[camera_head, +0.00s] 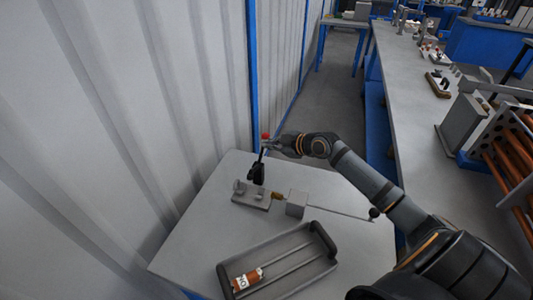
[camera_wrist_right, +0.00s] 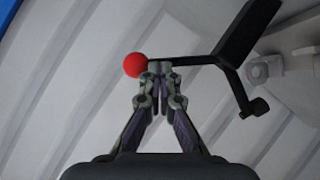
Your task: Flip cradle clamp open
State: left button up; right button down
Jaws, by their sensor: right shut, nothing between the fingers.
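The cradle clamp has a black arm (camera_head: 258,172) that stands up from a grey cradle base (camera_head: 250,198) on the table. A red ball (camera_head: 265,136) tops its thin handle. In the right wrist view the red ball (camera_wrist_right: 135,65) sits just left of my fingertips, and the black arm (camera_wrist_right: 240,35) rises to the right. My right gripper (camera_head: 271,144) is at the handle, just below and beside the ball; it also shows in the wrist view (camera_wrist_right: 160,68). Its fingers are shut with nothing between them. I cannot tell whether they touch the handle. My left gripper is not in view.
A grey block (camera_head: 297,203) with a long thin rod ending in a black knob (camera_head: 374,212) lies right of the clamp. A tray (camera_head: 310,267) with dark handles holds an orange and white labelled part (camera_head: 247,279). A corrugated wall (camera_head: 120,100) borders the table's left.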

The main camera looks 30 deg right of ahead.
jog(key=w+d+f+m+g+y+b, duration=0.1)
jog(key=d+f+m+g+b, duration=0.1)
jog(key=f+b, duration=0.1)
jog(key=shift+w+y, duration=0.4)
jog(key=shift+f, duration=0.1)
dwell(0.6)
